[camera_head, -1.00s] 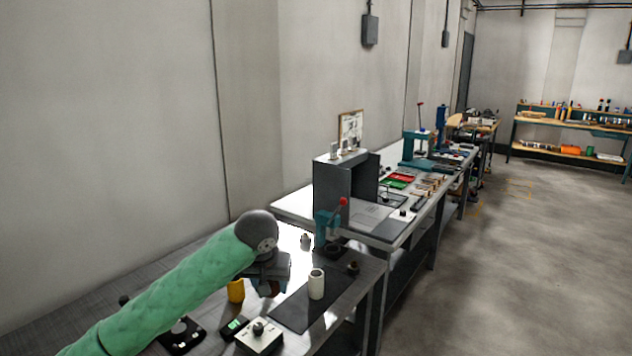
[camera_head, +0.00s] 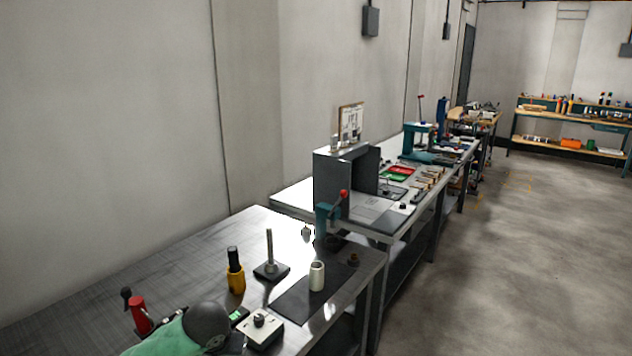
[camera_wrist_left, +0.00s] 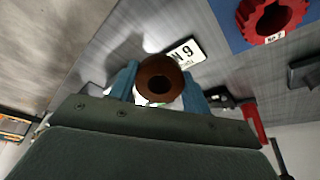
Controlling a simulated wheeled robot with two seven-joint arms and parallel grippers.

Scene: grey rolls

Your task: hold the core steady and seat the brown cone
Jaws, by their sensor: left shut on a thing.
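The brown cone (camera_wrist_left: 160,80) shows in the left wrist view as a brown round piece with a dark central hole. It sits between the blue fingers of my left gripper (camera_wrist_left: 158,84), which is shut on it. In the head view my left arm (camera_head: 195,332) is low at the bottom edge, and its fingers and the cone are hidden. A white hollow cylinder (camera_head: 317,276), perhaps the core, stands upright on a dark mat, well to the right of that arm. A small brown piece (camera_head: 353,259) sits farther back on the mat. My right gripper is not in view.
An upright rod on a base (camera_head: 269,258), a yellow holder with a black handle (camera_head: 236,272), a red tool (camera_head: 138,314) and a pale box with a knob (camera_head: 261,328) stand on the bench. The wrist view shows a red ring (camera_wrist_left: 270,18) on blue.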

